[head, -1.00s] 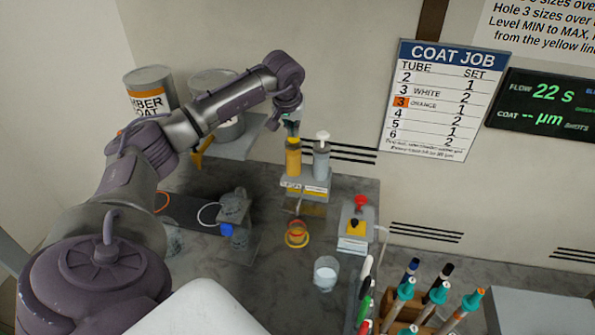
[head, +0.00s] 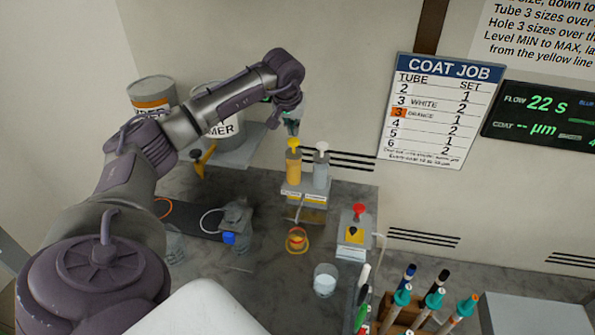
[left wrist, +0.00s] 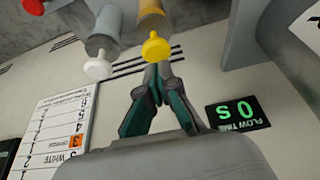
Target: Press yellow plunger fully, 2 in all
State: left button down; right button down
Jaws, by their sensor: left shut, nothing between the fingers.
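The yellow plunger (head: 294,143) stands raised on top of the orange-yellow pump bottle (head: 293,167) at the back of the bench. My left gripper (head: 292,128) is shut and empty just above its knob. In the left wrist view, the shut fingertips (left wrist: 157,68) point toward the yellow knob (left wrist: 156,47), with little or no gap; I cannot tell whether they touch. The white plunger (head: 322,147) stands raised on the grey bottle (head: 321,170) beside it, and also shows in the left wrist view (left wrist: 97,69). My right gripper is not in view.
An orange and yellow cup (head: 296,240) sits before the pump stand (head: 304,196). A red-knobbed box (head: 352,238) and a clear beaker (head: 325,280) stand to the right. Pens fill a wooden holder (head: 405,318) in front. Paint cans stand behind my left arm.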

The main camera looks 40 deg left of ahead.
aim_at(293, 141)
pick_arm(q)
jog(key=shift+f, duration=0.1)
dwell(0.4)
jog(key=shift+f, duration=0.1)
jog(key=shift+f+b, duration=1.1)
jog(key=shift+f, duration=0.75)
jog(key=shift+r+p, duration=1.65)
jog(key=shift+r, duration=0.4)
notch_tip(293, 141, up, 6)
jog(key=p, duration=0.5)
